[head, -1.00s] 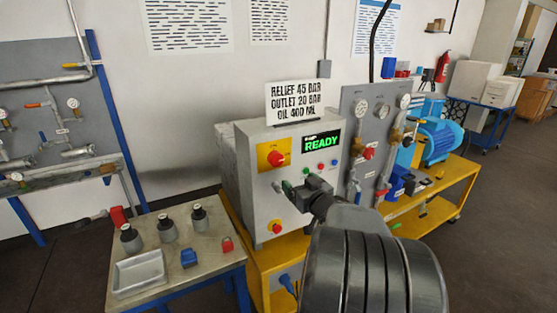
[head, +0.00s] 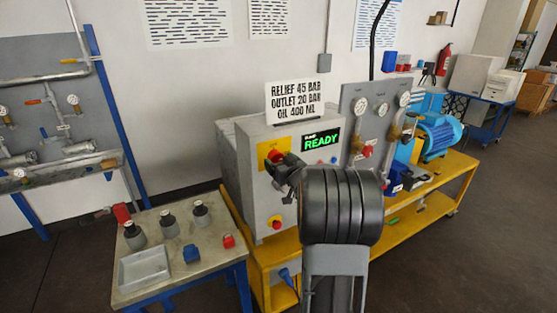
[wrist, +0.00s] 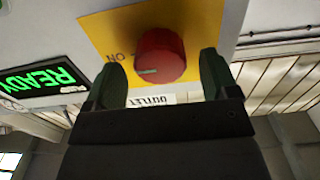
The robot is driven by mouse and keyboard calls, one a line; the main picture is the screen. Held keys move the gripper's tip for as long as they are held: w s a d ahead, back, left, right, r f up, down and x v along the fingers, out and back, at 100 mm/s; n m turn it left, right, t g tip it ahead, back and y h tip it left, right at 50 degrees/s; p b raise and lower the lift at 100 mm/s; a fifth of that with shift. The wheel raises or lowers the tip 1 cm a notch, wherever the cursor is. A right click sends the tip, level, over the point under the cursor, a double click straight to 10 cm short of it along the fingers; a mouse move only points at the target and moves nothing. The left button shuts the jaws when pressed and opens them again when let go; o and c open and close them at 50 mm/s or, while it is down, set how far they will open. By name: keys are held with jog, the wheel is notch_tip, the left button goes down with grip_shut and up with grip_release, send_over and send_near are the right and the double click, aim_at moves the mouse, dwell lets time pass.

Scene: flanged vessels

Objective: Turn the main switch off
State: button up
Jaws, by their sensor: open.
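The main switch (head: 275,155) is a red round knob on a yellow plate (head: 263,160), on the front of the grey control box (head: 262,190). In the wrist view the red knob (wrist: 159,55) sits between the two dark green fingers of my gripper (wrist: 165,78), which are open with a gap on each side. A pale mark on the knob points toward the "ON" lettering side. In the head view my gripper (head: 283,167) is at the knob's lower edge and partly hides it. I cannot tell whether the fingers touch it.
The green READY display (head: 322,142) is lit on the box. Another red knob (head: 276,222) is lower down. A side table (head: 215,258) holds a tray, several grey vessels and small blue and red items. Gauges (head: 382,110) stand at right.

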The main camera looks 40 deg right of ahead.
jog(key=shift+w, duration=0.35)
jog(key=c, duration=0.9)
